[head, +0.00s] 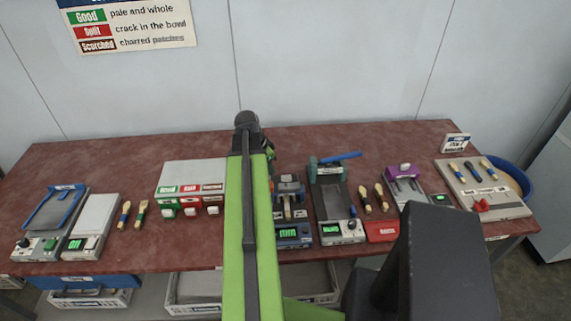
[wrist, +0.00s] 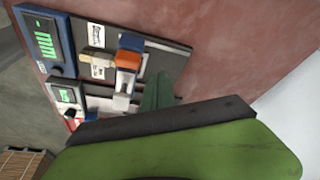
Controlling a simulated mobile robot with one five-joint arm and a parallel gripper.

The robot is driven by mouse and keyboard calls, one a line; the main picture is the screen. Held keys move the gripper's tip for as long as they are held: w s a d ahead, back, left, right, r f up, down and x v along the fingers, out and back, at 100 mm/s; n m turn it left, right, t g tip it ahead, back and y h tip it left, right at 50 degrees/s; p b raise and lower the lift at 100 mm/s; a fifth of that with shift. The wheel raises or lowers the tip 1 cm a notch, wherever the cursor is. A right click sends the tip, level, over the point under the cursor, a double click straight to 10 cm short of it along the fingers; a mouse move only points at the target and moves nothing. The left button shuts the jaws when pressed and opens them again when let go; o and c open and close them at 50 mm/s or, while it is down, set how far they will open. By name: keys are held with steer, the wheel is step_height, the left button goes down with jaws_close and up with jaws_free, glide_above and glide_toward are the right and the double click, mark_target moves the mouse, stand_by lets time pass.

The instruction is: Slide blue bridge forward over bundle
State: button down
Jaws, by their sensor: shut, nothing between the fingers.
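The blue bridge (wrist: 131,42) shows in the wrist view as a blue block next to an orange part (wrist: 128,60) on a dark plate. The bundle (wrist: 97,62), pale and with a white label, lies beside it on the gauge side. Whether the bridge overlaps the bundle's end I cannot tell. My gripper (wrist: 160,92) is shut and empty, beyond the bridge on the side away from the gauge; contact is unclear. In the head view my arm partly hides this station, and my gripper (head: 269,152) shows small behind it.
A blue gauge with a lit display (head: 293,235) stands at the station's front. A press with a teal head and blue lever (head: 340,157) stands close to the right. A grey sorting box (head: 190,175) stands to the left. Bare red tabletop lies behind the station.

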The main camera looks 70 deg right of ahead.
step_height(320, 180, up, 4)
steer(key=p, duration=0.3)
steer(key=shift+w, duration=0.1)
stand_by(0.3)
steer(key=w+a+n+t, duration=0.1)
steer(key=w+a+n, duration=0.2)
steer(key=w+a, duration=0.95)
steer(key=w+a+n+t, duration=0.1)
steer(key=w+a+n, duration=0.3)
steer(key=w+a, duration=0.85)
steer(key=w+a+n+t+y, duration=0.1)
steer(key=w+a+n, duration=0.4)
steer(key=a, duration=0.6)
steer(key=w+a+n, duration=0.3)
steer(key=w+a, duration=0.4)
steer(key=a, duration=0.4)
steer(key=s+a+f+n+y, duration=0.1)
steer(key=s+a+n, duration=0.2)
steer(key=a+n, duration=0.7)
steer(key=shift+a+n+g+y, duration=0.3)
steer(key=shift+a+n+g, duration=0.1)
steer(key=shift+a, duration=0.75)
